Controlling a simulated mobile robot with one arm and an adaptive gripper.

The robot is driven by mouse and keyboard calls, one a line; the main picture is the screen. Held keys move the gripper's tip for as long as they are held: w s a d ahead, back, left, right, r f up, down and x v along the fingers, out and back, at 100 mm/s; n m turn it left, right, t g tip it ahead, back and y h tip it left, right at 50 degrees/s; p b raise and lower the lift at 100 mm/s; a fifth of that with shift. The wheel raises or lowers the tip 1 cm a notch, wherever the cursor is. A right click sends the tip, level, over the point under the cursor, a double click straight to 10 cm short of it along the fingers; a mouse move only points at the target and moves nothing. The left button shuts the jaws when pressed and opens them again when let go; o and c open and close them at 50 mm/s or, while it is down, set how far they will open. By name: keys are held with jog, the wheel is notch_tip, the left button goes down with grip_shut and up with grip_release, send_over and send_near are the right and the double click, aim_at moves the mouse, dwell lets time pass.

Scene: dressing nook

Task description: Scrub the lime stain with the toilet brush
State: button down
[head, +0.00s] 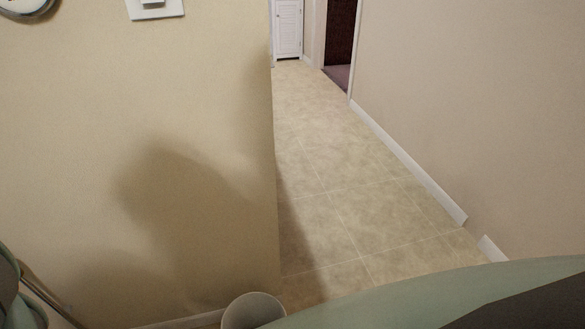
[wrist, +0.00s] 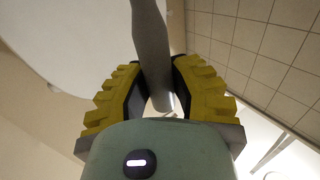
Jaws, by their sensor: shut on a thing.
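My gripper (wrist: 158,80) shows in the wrist view, its two yellow-backed fingers shut on a smooth pale grey rod. I take this rod for the handle of the toilet brush (wrist: 150,35). It runs between the fingers and out past the top edge. Its brush head does not clearly show. I see no lime stain in either view. My gripper is not visible in the head view.
In the head view, a beige wall (head: 90,130) stands close on the left. A clear tiled floor (head: 340,190) runs back to a white louvred cabinet (head: 288,28), with a wall (head: 460,100) on the right. A pale round object (head: 253,311) sits at the bottom.

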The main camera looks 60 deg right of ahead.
jog(key=shift+s+a, duration=0.15)
jog(key=shift+a, duration=0.75)
jog(key=shift+s, duration=0.1)
jog(key=shift+s+d+f+p, duration=0.1)
jog(key=shift+s+d+p, duration=0.1)
jog(key=shift+s+p, duration=0.45)
jog(key=shift+s, duration=0.2)
jog(key=shift+w+d, duration=0.1)
jog(key=shift+d, duration=0.95)
jog(key=shift+w+d, duration=0.1)
jog(key=shift+w, duration=0.05)
